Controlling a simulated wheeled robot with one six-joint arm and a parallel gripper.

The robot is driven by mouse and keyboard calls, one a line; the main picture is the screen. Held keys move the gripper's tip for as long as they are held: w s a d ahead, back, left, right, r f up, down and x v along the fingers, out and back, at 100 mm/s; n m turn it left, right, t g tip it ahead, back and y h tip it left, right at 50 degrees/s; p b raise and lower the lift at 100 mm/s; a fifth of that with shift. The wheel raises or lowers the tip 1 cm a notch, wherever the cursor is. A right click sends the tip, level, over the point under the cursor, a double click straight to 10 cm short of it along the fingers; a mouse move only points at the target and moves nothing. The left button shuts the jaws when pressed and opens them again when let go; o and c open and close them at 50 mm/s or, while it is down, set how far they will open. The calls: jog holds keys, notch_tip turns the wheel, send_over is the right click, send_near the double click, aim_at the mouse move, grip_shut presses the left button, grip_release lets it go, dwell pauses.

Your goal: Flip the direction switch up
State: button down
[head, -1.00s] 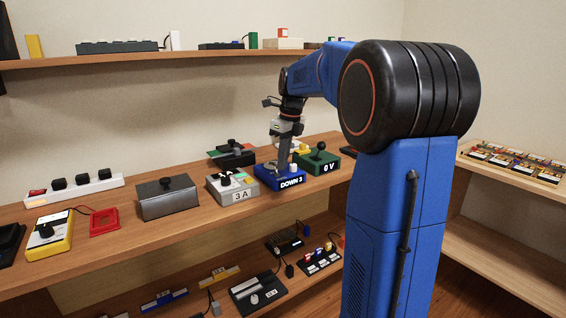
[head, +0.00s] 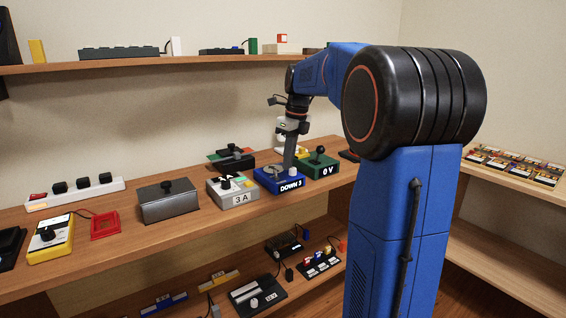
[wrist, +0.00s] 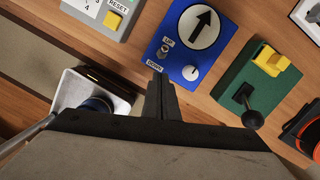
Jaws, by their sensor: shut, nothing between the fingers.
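The blue box (head: 279,181) on the middle shelf reads "DOWN 3" on its front in the head view. In the wrist view, the blue box (wrist: 222,17) shows a white disc with a black arrow, a white knob (wrist: 190,73), and UP and DOWN labels. The small direction switch (wrist: 163,50) sits between those labels. My gripper (wrist: 157,72) is shut and empty, its tips right by the DOWN label and the switch. In the head view, my gripper (head: 288,170) is over the blue box. I cannot tell whether the tips touch the switch.
A grey box marked "3 A" (head: 240,199) stands left of the blue box. A green box with a black lever (head: 319,167) stands close on the right. A dark device (head: 233,159) is behind. Another shelf (head: 200,64) runs above.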

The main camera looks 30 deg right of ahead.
notch_tip(320, 180, up, 10)
jog(key=d, duration=0.1)
jog(key=shift+s+d+r, duration=0.2)
jog(key=shift+s+d, duration=0.05)
dwell(0.5)
jog(key=s+a+f+n+t+h, duration=0.1)
jog(key=s+a+f+n, duration=0.3)
jog(key=s+a+n, duration=0.35)
jog(key=s+a+f+n+t, duration=0.1)
jog(key=s+a+f+n, duration=0.4)
jog(key=s+a+n, duration=0.3)
jog(key=s+a+f+n, duration=0.2)
jog(key=s+f+n, duration=0.5)
jog(key=s+n, duration=0.1)
jog(key=s+a+f+n+t, duration=0.1)
jog(key=s+a+f+n, duration=0.2)
jog(key=s+f+n, duration=0.4)
jog(key=shift+s+f+n, duration=0.35)
jog(key=shift+s+f, duration=0.4)
jog(key=shift+s, duration=0.05)
